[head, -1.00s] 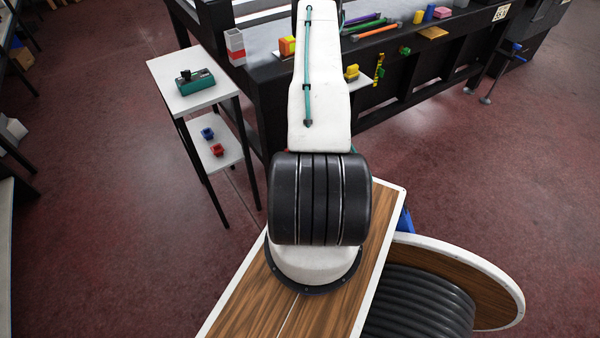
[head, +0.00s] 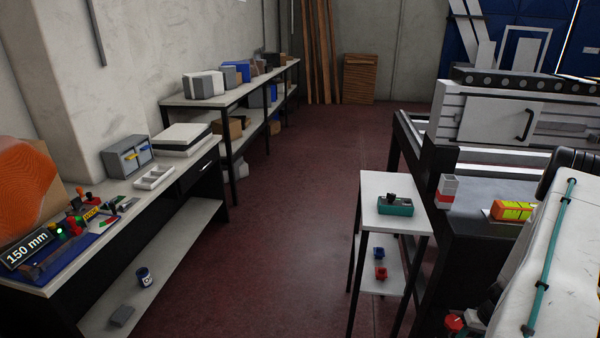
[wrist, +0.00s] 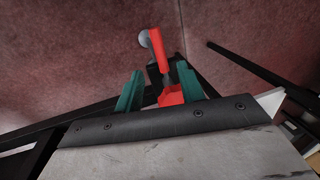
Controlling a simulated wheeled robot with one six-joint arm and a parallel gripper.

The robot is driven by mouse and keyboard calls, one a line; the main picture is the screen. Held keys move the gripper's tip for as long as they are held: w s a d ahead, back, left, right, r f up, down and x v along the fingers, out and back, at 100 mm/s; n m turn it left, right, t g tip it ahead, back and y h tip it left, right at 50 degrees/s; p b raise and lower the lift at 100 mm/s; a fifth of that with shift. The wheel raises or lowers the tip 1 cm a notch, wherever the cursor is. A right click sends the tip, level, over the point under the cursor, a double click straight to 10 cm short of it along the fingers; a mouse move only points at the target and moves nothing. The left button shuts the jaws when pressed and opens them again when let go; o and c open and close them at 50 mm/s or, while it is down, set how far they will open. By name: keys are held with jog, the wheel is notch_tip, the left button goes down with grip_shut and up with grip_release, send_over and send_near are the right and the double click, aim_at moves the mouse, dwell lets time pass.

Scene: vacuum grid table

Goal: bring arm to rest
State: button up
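My gripper (wrist: 158,92) shows in the wrist view as two teal fingers standing apart beyond a dark screwed strip. In the head view my white arm, with a teal cable, fills the lower right corner. The gripper itself is not seen there.
A small white stand (head: 370,190) with a teal device (head: 395,206) is left of the black machine table (head: 470,225). A cluttered workbench (head: 185,215) runs along the left wall. The red floor (head: 270,230) between is clear.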

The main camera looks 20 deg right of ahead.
jog(key=w+a+r+g+y, duration=0.1)
jog(key=w+a+r, duration=0.1)
jog(key=a+r, duration=0.8)
jog(key=w+a+r+m+g+y, duration=0.15)
jog(key=a+r, duration=0.35)
jog(key=r, duration=0.9)
jog(key=w+a+r+n+g, duration=0.1)
jog(key=w+a+r, duration=0.1)
jog(key=a+r, duration=0.8)
jog(key=s+a+r+n+t+h, duration=0.2)
jog(key=s+a+r, duration=0.3)
jog(key=a+r, duration=0.4)
jog(key=s+a+r+n+t+h, duration=0.1)
jog(key=s+a+r+n, duration=0.3)
jog(key=a+r, duration=0.5)
notch_tip(320, 180, up, 5)
jog(key=shift+s+a+f+n+t+h, duration=0.2)
jog(key=shift+s+a+n+t+h, duration=0.15)
jog(key=shift+s+h, duration=0.25)
